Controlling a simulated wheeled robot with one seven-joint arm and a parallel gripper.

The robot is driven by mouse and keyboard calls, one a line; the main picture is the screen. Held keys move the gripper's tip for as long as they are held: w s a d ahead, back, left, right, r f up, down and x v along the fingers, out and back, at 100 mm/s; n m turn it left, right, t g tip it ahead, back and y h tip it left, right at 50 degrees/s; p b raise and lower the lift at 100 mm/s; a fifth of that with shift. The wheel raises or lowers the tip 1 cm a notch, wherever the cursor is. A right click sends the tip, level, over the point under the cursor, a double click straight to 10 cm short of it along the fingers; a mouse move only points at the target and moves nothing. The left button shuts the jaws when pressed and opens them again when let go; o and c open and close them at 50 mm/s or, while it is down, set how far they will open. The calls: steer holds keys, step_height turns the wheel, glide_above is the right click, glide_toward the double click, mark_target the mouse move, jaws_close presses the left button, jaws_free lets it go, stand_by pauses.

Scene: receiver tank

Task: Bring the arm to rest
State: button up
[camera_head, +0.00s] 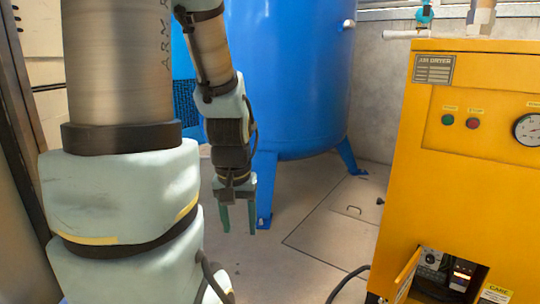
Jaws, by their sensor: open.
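My arm comes down through the left of the head camera view, with its large near links in front and the slimmer forearm behind. My gripper (238,230) hangs from the forearm, pointing down. Its two green fingers are apart and nothing shows between them. It hangs in front of the blue tank (295,80), left of the tank's near leg (265,190) in the picture. Whether it touches anything cannot be told, but no contact shows.
A yellow air dryer (480,190) stands at the right, with a green and a red button, a gauge (528,129) and a small open flap (407,275) low down. A dark cable lies by its base. The floor between (330,225) is clear, with a hatch outline and handle.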

step_height(320, 180, up, 30)
steer(key=p, duration=2.7)
